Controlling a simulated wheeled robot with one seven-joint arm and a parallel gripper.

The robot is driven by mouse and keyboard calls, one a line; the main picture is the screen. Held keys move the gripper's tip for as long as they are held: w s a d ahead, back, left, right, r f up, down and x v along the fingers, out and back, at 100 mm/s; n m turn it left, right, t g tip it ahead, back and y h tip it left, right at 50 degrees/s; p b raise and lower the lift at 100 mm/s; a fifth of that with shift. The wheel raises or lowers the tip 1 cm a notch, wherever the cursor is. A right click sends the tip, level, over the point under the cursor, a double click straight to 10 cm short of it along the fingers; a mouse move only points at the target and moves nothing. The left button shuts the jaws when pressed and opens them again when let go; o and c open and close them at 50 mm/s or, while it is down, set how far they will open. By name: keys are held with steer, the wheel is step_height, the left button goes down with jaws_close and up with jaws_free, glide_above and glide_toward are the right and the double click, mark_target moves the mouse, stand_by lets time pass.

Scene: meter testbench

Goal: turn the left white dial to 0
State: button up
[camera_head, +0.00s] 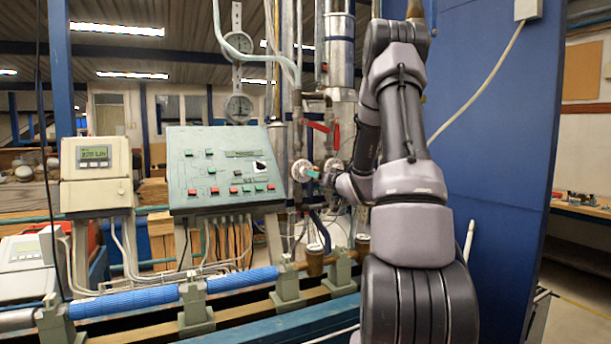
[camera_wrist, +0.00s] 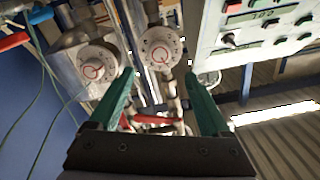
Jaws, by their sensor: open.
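The left white dial (camera_head: 301,170) is a round white knob on the pipework, just right of the control panel. In the wrist view, which looks upside down, this dial (camera_wrist: 160,47) has a red mark on its face and lies just beyond the fingertips, roughly centred between them. The right white dial (camera_head: 333,165) is beside it and partly hidden by my arm; it also shows in the wrist view (camera_wrist: 95,66). My gripper (camera_wrist: 159,75) has green fingers spread apart with nothing between them. Contact with the dial cannot be told. The dial numbers are too small to read.
The sloped control panel (camera_head: 225,172) with buttons stands left of the dials. Red valve handles (camera_head: 319,127) are above them on vertical pipes. A meter box (camera_head: 95,160) is at the left. A blue horizontal pipe (camera_head: 125,300) runs below, and a blue wall (camera_head: 490,130) is at right.

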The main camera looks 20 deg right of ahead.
steer(key=w, duration=0.9)
steer(key=shift+a, duration=0.15)
steer(key=shift+w, duration=0.1)
jaws_close()
steer(key=n, duration=2.3)
steer(key=shift+f+n, duration=0.1)
steer(key=shift+n, duration=0.3)
